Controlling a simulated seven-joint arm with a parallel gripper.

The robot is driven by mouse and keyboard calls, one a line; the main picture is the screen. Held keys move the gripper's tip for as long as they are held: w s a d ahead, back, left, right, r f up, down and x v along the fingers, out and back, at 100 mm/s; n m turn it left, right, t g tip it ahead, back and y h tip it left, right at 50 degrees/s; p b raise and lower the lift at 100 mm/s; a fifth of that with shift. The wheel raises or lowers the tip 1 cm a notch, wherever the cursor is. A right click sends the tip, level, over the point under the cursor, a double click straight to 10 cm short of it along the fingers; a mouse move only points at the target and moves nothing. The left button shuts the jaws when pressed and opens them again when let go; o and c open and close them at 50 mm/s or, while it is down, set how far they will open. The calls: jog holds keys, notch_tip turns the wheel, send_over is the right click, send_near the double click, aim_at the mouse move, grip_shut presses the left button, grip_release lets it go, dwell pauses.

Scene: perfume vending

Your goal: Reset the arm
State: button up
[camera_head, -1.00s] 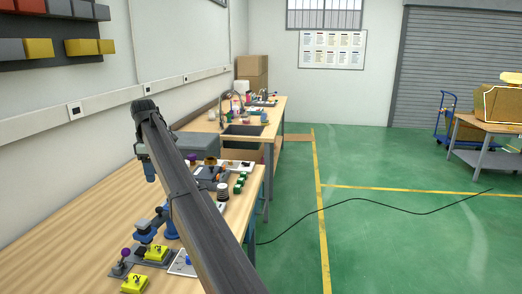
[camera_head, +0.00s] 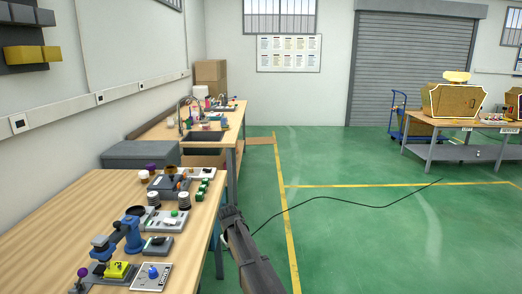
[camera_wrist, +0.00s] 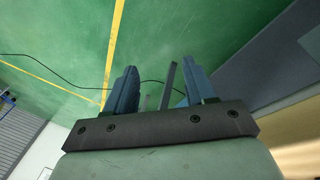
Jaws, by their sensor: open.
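My gripper (camera_wrist: 155,90) shows in the wrist view with its two blue fingers apart and nothing between them. Behind the fingers lie the green floor and a thin black cable. In the head view my dark arm rises from the bottom edge, right of the wooden workbench (camera_head: 60,225), over the floor. The gripper's fingers cannot be made out in the head view.
The workbench carries a blue device (camera_head: 130,232), a yellow block (camera_head: 117,269) and a white panel with a blue knob (camera_head: 152,275). A second bench with a sink (camera_head: 205,136) stands behind. Green floor (camera_head: 350,230) between is largely clear.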

jog(key=s+d+f+m+g, duration=0.1)
jog(key=s+d+f+g, duration=0.1)
jog(key=s+d+f, duration=0.55)
jog(key=s+d+f+m+g, duration=0.1)
jog(key=s+d+f, duration=0.3)
jog(key=s+f, duration=0.55)
jog(key=s+d+f+m+g, duration=0.1)
jog(key=s+d+f+g, duration=0.1)
jog(key=s+d+f, duration=0.6)
jog(key=s+d+f+m+g, duration=0.1)
jog(key=s+f, duration=0.3)
jog(key=s, duration=0.7)
jog(key=s+d+f+m+g+y, duration=0.1)
jog(key=s+d+f+g, duration=0.1)
jog(key=s, duration=1)
jog(key=s+d+f+m+g, duration=0.1)
jog(key=s+d+f+m, duration=0.1)
jog(key=s+f, duration=0.4)
jog(key=s+d, duration=0.1)
jog(key=s, duration=0.4)
jog(key=shift+s+d+f+g, duration=0.15)
jog(key=shift+s+d+g, duration=0.1)
jog(key=shift+g, duration=0.15)
